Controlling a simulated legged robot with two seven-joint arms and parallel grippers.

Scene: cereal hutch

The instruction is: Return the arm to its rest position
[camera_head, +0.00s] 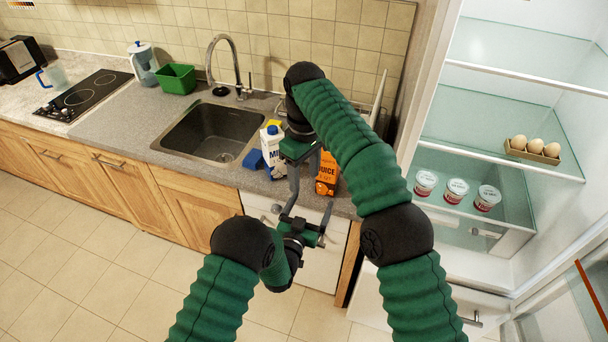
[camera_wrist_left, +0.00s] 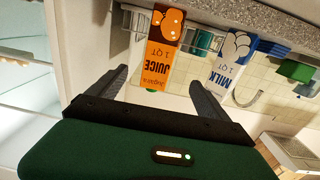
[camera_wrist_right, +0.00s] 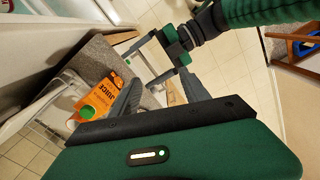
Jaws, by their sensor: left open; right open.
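The orange juice carton (camera_head: 327,174) stands on the counter near its front edge, partly behind my right arm. It also shows in the left wrist view (camera_wrist_left: 164,48) and the right wrist view (camera_wrist_right: 104,98). My left gripper (camera_head: 308,208) is open and empty, in front of the counter edge and apart from the carton. My right gripper (camera_head: 284,172) is open, above the counter edge between the milk carton (camera_head: 272,148) and the juice carton in the head view. In the right wrist view my left gripper shows beyond the right fingers, and nothing is held.
A green tub (camera_head: 177,79) stands behind the hob side. The open fridge on the right holds cups (camera_head: 456,190) and an egg carton (camera_head: 532,150). Floor at left is clear.

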